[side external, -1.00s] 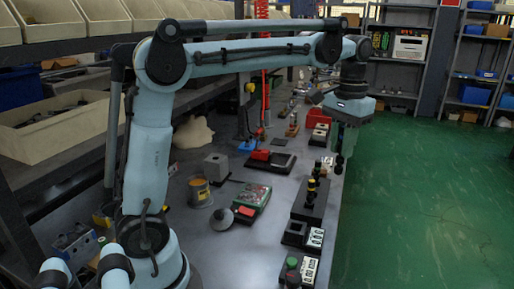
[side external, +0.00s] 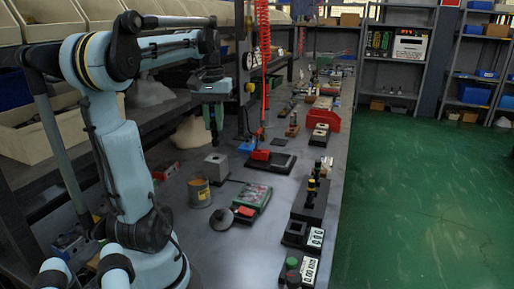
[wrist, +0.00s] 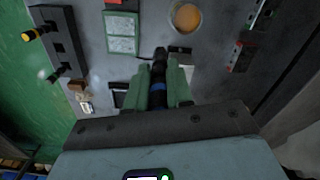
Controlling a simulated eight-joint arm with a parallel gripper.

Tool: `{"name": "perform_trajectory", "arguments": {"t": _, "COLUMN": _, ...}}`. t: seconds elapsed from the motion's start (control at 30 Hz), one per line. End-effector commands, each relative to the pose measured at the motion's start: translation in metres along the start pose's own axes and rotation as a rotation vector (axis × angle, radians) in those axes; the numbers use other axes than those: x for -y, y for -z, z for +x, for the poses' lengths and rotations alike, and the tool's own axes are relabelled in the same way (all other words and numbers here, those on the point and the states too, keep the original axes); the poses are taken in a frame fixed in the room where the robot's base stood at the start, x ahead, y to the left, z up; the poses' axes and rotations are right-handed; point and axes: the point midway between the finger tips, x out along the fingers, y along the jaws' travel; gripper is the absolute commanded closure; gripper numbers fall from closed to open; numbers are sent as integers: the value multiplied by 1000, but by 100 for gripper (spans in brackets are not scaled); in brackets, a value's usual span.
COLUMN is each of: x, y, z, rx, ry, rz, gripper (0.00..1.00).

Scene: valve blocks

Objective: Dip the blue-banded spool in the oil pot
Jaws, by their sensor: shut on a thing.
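My gripper (side external: 213,128) is shut on the blue-banded spool (wrist: 158,87). The spool is dark with a blue band and sits between the green fingers in the wrist view. In the side view only a dark bit of it shows at the fingertips. The oil pot (side external: 200,193) is a grey can with amber contents, standing on the bench; it also shows at the top of the wrist view (wrist: 186,16). The spool is held in the air, higher in the side picture than the pot and a little to its right, apart from it.
A grey block (side external: 216,166) stands just behind the pot. A round dark lid (side external: 222,219) and a green tray (side external: 252,203) lie in front and right. A black rack (side external: 309,207) holds yellow-banded spools. A red coiled hose (side external: 263,40) hangs behind.

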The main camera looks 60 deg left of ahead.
Motion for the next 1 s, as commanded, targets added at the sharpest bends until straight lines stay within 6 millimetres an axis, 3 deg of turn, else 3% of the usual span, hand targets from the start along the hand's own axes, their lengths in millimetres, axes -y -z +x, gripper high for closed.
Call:
{"name": "perform_trajectory", "arguments": {"t": 0.1, "x": 31, "y": -5, "z": 1, "rx": 0, "ry": 0, "rz": -90, "gripper": 100}}
{"name": "perform_trajectory", "arguments": {"t": 0.27, "x": 60, "y": -12, "z": 2, "rx": 0, "ry": 0, "rz": -178, "gripper": 100}}
{"name": "perform_trajectory", "arguments": {"t": 0.6, "x": 60, "y": -12, "z": 44, "rx": 0, "ry": 0, "rz": -175, "gripper": 100}}
{"name": "perform_trajectory", "arguments": {"t": 1.0, "x": 59, "y": -12, "z": 52, "rx": 0, "ry": 0, "rz": -174, "gripper": 100}}
